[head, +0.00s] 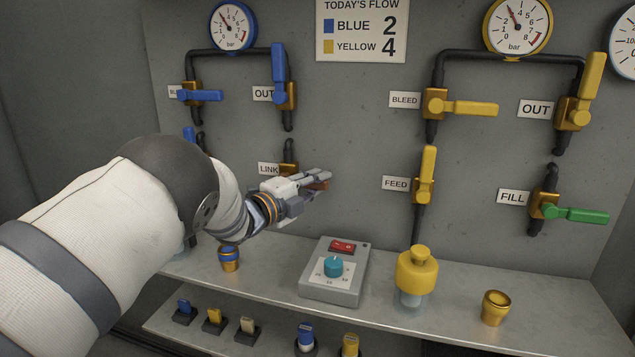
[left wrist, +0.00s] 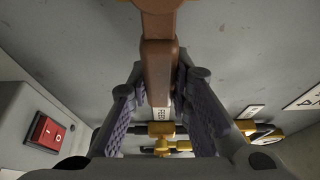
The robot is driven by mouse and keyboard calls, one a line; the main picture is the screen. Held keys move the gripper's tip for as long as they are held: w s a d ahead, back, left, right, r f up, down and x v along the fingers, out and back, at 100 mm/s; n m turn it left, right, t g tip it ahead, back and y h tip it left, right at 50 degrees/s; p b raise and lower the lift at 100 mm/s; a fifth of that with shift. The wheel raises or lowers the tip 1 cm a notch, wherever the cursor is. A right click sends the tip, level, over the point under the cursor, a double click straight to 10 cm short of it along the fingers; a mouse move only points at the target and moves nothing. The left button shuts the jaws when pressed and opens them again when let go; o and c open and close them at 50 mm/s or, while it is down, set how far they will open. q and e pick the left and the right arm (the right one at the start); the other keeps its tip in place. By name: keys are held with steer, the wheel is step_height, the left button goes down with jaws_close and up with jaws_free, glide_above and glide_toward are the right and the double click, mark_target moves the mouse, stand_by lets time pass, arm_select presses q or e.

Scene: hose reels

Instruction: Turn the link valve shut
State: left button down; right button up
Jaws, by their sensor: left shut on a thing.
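The link valve's brass body (head: 289,152) is on the wall beside the LINK label (head: 269,169), below the blue OUT valve. Its brown handle (left wrist: 158,70) runs down from the top of the left wrist view and in between my gripper's fingers. In the head view only a small reddish-brown piece of it (head: 321,185) shows at the fingertips. My left gripper (head: 318,181) is shut on this handle; its padded fingers (left wrist: 160,105) stand on both sides of it. My gripper hides most of the valve in the head view, so the handle's exact angle is hard to tell. My right gripper is not in view.
The yellow FEED valve (head: 424,180) is to the right, its handle upright. The blue OUT valve handle (head: 278,62) is above. A grey control box (head: 330,290) with a red switch (head: 342,246) stands on the shelf below. The yellow-capped jar (head: 417,272) is right of it.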

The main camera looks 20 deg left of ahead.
arm_select(q)
steer(key=shift+f, duration=0.15)
steer(key=c, duration=1.4)
jaws_free()
steer(key=shift+a, duration=0.1)
steer(key=shift+c, duration=0.2)
steer(key=v, duration=1.2)
